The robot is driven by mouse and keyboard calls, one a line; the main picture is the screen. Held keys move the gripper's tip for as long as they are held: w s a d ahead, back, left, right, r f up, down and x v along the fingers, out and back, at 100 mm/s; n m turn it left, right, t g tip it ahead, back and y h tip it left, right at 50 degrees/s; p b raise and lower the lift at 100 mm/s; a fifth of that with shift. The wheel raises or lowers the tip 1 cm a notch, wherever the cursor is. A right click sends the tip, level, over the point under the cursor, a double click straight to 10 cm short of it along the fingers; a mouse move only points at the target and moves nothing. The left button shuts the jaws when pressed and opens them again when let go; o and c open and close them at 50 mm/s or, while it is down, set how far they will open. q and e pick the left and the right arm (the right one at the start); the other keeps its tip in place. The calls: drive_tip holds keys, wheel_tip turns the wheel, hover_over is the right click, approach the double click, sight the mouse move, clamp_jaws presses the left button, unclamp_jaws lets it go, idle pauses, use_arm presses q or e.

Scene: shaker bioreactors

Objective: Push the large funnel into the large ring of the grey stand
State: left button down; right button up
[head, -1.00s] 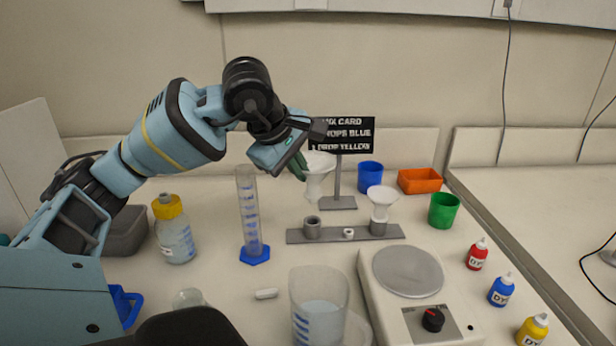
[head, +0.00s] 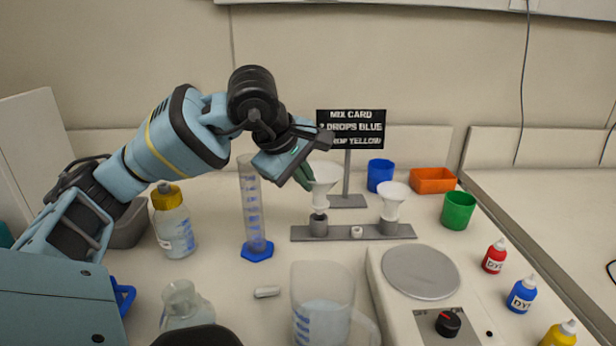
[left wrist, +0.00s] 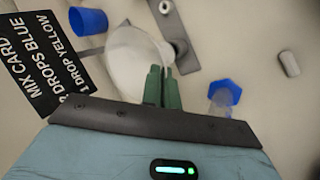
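The large white funnel (head: 324,178) is upright above the left, larger ring (head: 318,226) of the grey stand (head: 354,232). Its stem meets the top of that ring; I cannot tell how far it is inside. My left gripper (head: 304,177) has its green fingers at the left side of the funnel's cone. In the left wrist view the fingers (left wrist: 162,88) are close together against the funnel (left wrist: 135,62), shut on its wall. The stand (left wrist: 172,28) shows beyond it. My right gripper is not in view.
A smaller funnel (head: 393,199) stands in the right ring. A mix card (head: 351,129) stands behind; a graduated cylinder (head: 252,205) is left. A beaker (head: 322,300) and a stirrer plate (head: 420,272) are in front. Blue (head: 380,175) and green (head: 458,210) cups stand right.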

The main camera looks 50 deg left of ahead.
sight(314, 206)
use_arm(q)
drive_tip(key=shift+f, duration=0.3)
drive_tip(key=shift+r, duration=0.1)
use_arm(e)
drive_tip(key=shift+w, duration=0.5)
use_arm(q)
drive_tip(key=shift+r, duration=0.1)
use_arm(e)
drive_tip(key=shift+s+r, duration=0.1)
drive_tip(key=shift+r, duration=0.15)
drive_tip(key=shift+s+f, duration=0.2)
